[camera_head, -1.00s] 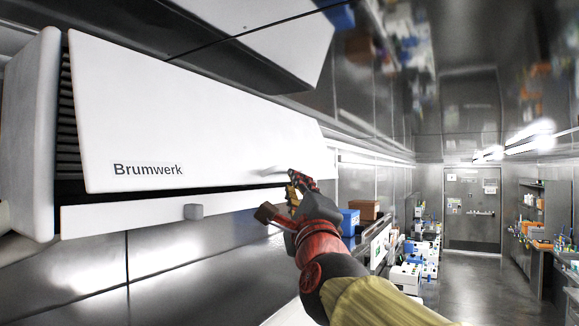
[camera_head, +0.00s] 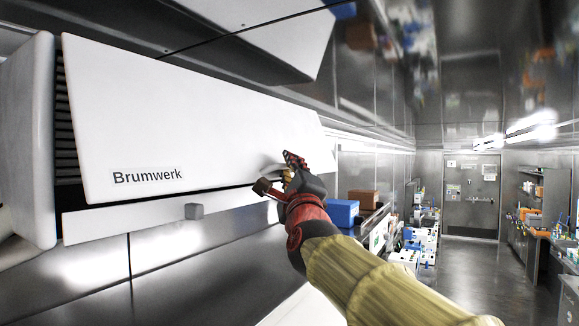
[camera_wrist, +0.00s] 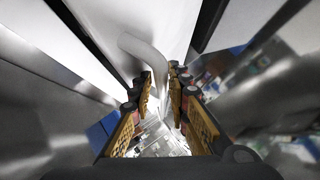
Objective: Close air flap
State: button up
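The air flap (camera_head: 185,115) is the long white front panel marked "Brumwerk" on a wall-mounted unit. A dark gap shows along its lower edge and slats show at its left end, so it stands open. A light handle (camera_head: 262,173) sits near its lower right; it also shows as a curved bar in the wrist view (camera_wrist: 143,50). My gripper (camera_head: 291,167) is at the flap's lower right, by the handle. In the wrist view, the fingertips (camera_wrist: 160,78) are apart, with the handle's end between them. Contact with the handle is unclear.
A white lower strip (camera_head: 120,219) with a small grey block (camera_head: 194,211) runs under the flap. A blue box (camera_head: 343,213) and a brown box (camera_head: 364,199) stand beyond my arm. Open floor (camera_head: 470,270) lies to the right, leading to a door (camera_head: 472,195).

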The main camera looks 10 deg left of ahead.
jog(key=shift+c, duration=1.2)
grip_shut()
